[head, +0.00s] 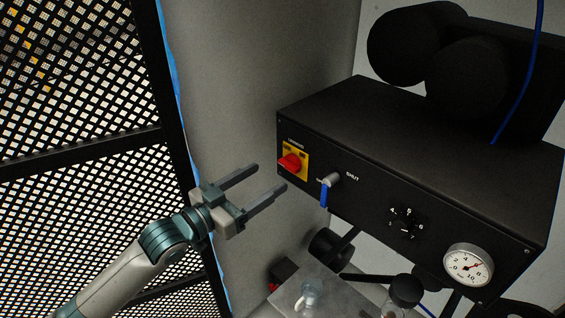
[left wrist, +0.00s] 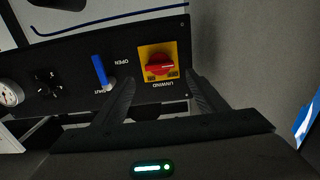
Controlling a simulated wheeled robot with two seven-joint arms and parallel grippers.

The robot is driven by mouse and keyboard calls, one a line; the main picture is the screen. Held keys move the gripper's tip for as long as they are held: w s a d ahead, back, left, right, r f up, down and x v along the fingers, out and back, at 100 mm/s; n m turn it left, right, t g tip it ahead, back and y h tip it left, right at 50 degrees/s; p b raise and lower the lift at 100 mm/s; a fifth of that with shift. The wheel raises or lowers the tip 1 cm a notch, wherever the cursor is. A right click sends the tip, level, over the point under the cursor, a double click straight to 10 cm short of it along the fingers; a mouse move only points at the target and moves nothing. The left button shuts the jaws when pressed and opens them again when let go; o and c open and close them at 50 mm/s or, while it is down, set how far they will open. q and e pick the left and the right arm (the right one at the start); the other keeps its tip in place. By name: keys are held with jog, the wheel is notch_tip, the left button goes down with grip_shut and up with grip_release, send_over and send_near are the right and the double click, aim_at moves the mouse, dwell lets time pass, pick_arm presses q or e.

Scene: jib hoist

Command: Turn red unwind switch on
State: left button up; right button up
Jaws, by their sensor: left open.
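The red unwind switch (head: 289,163) sits on a yellow plate (head: 301,150) at the left end of the black box's front panel. In the left wrist view the red knob (left wrist: 159,68) shows on its yellow plate above the word UNWIND, seen upside down. My left gripper (head: 270,180) is open and empty, just left of and in front of the panel. Its two fingers (left wrist: 160,97) point toward the switch and appear apart from it, with the knob between them in the left wrist view. My right gripper is in neither view.
A blue-handled valve (head: 324,192), marked SHUT, is just right of the switch. A black dial (head: 405,224) and a round gauge (head: 467,265) are farther right. A black mesh panel (head: 80,90) stands at the left. A metal surface (head: 335,291) with small items is below.

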aim_at(286, 166)
pick_arm(q)
jog(key=p+x, duration=0.1)
jog(key=x, duration=0.6)
jog(key=shift+p, duration=0.35)
jog(key=c, duration=1.1)
